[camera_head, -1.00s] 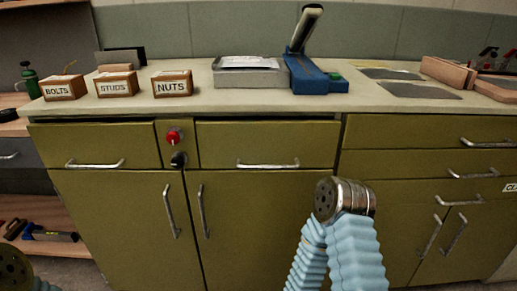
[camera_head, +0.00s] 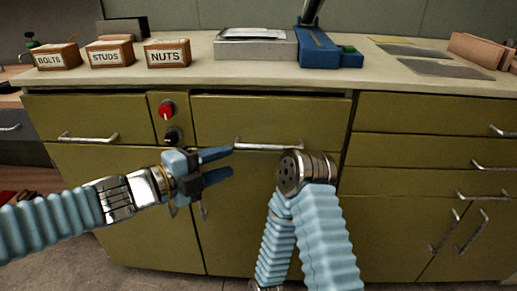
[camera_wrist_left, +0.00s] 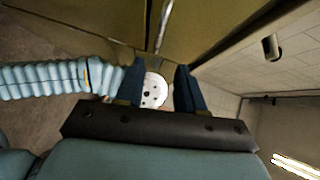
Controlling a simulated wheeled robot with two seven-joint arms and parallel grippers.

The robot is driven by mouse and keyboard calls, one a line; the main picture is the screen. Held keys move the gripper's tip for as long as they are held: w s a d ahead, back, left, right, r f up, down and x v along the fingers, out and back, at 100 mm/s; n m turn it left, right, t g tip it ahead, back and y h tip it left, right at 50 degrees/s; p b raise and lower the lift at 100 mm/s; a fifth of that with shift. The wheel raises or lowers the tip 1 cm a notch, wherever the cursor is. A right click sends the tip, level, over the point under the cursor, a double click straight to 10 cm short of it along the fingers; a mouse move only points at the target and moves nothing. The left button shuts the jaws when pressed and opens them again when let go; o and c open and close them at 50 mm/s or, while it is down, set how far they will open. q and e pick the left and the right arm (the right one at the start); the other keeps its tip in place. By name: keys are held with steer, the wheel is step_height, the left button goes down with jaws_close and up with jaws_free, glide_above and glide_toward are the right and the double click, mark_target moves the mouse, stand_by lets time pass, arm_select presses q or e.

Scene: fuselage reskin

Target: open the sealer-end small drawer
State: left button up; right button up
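The olive cabinet has a drawer at its left end (camera_head: 88,115) and a middle drawer (camera_head: 265,118), both shut, each with a bar handle. The left handle (camera_head: 88,139) and middle handle (camera_head: 268,146) are untouched. I cannot tell from any label which drawer is the sealer-end one. My left gripper (camera_head: 226,165) is open and empty, pointing right, in front of the cabinet just below the left end of the middle handle. In the left wrist view its two blue fingers (camera_wrist_left: 160,88) stand apart. My right arm is folded at bottom centre, its gripper out of sight.
Two door handles hang below the drawers, partly hidden by my left gripper. A red knob (camera_head: 167,109) and black knob (camera_head: 172,135) sit between the drawers. More shut drawers (camera_head: 435,150) are at right. Labelled boxes (camera_head: 167,54) and a blue tool (camera_head: 325,50) stand on the counter.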

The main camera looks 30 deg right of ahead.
mark_target(265, 148)
arm_select(q)
steer(key=x, duration=1.2)
steer(key=shift+b, duration=0.3)
jaws_close()
steer(key=shift+f, duration=0.1)
